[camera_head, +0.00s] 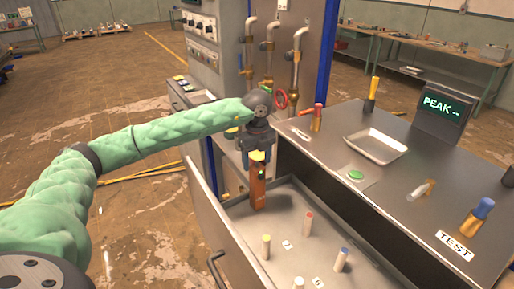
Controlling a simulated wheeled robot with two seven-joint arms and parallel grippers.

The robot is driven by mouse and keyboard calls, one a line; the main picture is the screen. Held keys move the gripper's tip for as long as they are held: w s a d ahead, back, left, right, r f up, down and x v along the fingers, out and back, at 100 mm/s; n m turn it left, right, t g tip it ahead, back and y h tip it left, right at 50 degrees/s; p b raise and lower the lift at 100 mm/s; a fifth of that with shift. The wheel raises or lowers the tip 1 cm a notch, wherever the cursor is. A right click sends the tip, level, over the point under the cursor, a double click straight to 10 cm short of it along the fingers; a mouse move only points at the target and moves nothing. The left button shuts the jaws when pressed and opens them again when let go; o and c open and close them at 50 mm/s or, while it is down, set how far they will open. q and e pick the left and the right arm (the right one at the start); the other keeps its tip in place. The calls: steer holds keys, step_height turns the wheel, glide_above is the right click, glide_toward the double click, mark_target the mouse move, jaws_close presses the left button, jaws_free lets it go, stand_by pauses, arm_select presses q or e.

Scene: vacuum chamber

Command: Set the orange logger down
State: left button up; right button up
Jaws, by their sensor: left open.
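The orange logger (257,191) is a tall, narrow block with a yellow top. It is upright at the left rear of the open drawer (235,226), close to the drawer's left wall. My left gripper (259,156) points down from above, with its open fingers around the logger's yellow top. Whether the fingers touch it is hard to see. The logger's lower end appears to be at the drawer floor, but I cannot tell contact for certain. My right gripper is not in view.
Small capped cylinders, one red-topped (307,223) and one blue-topped (342,260), stand in the drawer. The bench above holds a metal tray (375,147), a green button (356,175) and a PEAK display (441,108). Pipes with valves (297,65) rise behind the gripper.

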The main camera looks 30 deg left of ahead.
arm_select(q)
steer(key=shift+r+b, duration=0.75)
steer(key=shift+r, duration=2.4)
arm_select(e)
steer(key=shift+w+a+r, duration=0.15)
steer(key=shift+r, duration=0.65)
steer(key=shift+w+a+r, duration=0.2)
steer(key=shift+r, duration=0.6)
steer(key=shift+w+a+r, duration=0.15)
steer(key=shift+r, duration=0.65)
